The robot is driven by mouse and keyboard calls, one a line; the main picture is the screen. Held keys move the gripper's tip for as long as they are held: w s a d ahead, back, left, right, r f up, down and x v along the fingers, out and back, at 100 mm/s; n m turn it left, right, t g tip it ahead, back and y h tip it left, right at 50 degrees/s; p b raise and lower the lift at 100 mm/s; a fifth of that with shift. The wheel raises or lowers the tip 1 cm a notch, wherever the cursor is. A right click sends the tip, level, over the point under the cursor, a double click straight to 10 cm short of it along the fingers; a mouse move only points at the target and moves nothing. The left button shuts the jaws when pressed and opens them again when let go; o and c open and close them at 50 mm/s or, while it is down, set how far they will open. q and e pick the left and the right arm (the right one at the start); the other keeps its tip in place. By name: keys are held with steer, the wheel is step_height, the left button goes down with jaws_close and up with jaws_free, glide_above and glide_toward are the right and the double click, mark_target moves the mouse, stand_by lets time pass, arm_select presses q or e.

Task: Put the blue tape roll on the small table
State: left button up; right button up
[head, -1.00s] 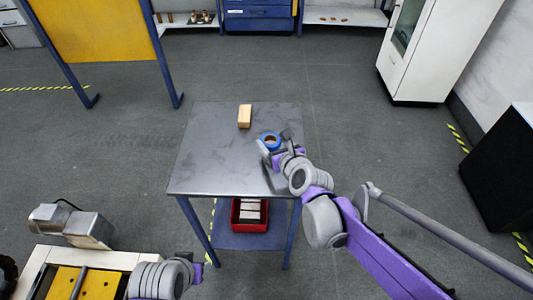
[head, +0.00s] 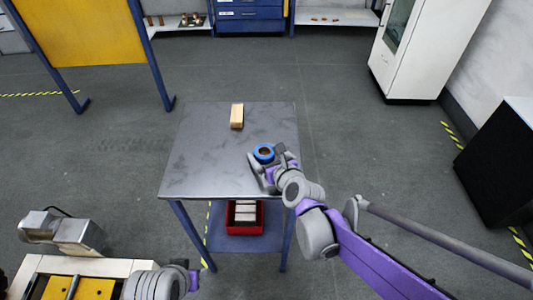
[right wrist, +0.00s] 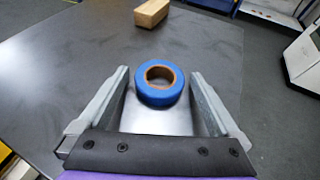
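The blue tape roll (head: 263,153) is over the right part of the small table's (head: 205,165) grey top and appears to lie flat on it. My right gripper (head: 263,160) is at the roll, low over the tabletop. In the right wrist view, the blue tape roll (right wrist: 160,83) is between the two spread fingertips of my right gripper (right wrist: 159,80), with a narrow gap on each side. My left arm shows at the bottom left of the head view; its fingers cannot be made out.
A wooden block (head: 237,116) stands on the table's far part. A red bin (head: 245,229) with pale items is on the lower shelf. The tabletop's left side is clear. A yellow board (head: 80,30), white cabinet (head: 420,50) and black box (head: 500,160) stand around.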

steer(key=shift+r, duration=0.1)
steer(key=shift+s+d+r, duration=0.1)
steer(key=shift+s+r, duration=0.1)
steer(key=p+v, duration=0.3)
steer(key=v, duration=0.8)
steer(key=shift+s+d, duration=0.15)
steer(key=shift+s, duration=0.05)
steer(key=shift+s+d+f+n, duration=0.1)
steer(key=shift+s+n, duration=0.2)
steer(key=shift+n, duration=0.3)
steer(key=s+d+f+n+g+h, duration=0.1)
steer(key=s+d+f+n+g, duration=0.1)
steer(key=s+n, duration=0.4)
steer(key=s+d+f+n+g+h, duration=0.2)
steer(key=s+d+n, duration=0.4)
steer(key=n, duration=0.8)
steer(key=s+d+f+n+g+h, duration=0.2)
steer(key=s+d+f+n+g, duration=0.2)
steer(key=s+n, duration=0.3)
steer(key=n, duration=0.3)
steer(key=shift+s+d+f, duration=0.3)
steer(key=shift+s+f, duration=0.1)
